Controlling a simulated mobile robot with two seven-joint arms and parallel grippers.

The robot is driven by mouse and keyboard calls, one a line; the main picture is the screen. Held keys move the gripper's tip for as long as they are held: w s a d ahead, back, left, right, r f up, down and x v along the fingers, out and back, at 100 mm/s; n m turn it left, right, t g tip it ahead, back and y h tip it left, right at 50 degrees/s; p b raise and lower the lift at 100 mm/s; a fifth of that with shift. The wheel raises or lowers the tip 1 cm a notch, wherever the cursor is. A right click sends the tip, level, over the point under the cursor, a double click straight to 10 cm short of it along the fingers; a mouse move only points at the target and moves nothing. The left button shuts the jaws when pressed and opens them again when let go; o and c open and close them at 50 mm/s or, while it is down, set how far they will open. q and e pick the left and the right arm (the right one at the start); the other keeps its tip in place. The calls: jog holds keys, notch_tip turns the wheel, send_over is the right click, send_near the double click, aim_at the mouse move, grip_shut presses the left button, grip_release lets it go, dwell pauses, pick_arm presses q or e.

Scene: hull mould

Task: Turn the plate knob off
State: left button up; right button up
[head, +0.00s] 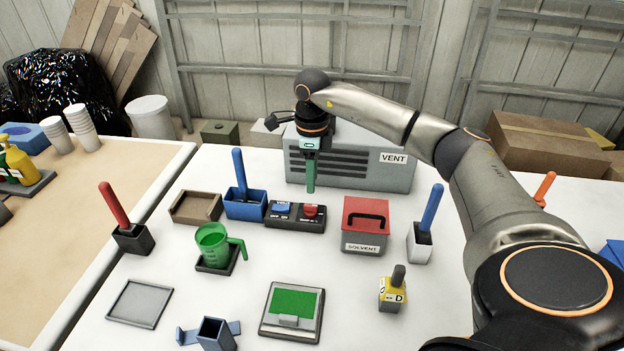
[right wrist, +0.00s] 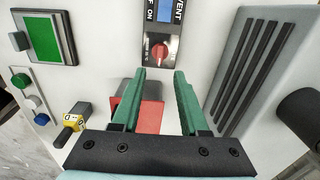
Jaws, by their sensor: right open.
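A black control panel (head: 295,217) lies on the white table in front of the vent box, with a blue switch (head: 281,209) on its left and a red round knob (head: 311,210) on its right. In the right wrist view the red knob (right wrist: 159,50) has a scale around it; its setting is too small to read. My right gripper (head: 311,190) is pointing down behind the panel, in front of the vent box. In the right wrist view its green fingers (right wrist: 161,72) are apart and empty, with the knob beyond the tips. My left gripper is out of view.
The grey vent box (head: 400,178) stands right behind the gripper. A red-lidded solvent box (head: 365,215) is right of the panel, a blue holder (head: 245,208) left. A green-topped plate (head: 292,302) and yellow block (head: 393,292) lie nearer. Table between panel and plate is clear.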

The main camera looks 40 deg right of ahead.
jog(key=shift+r, duration=2.35)
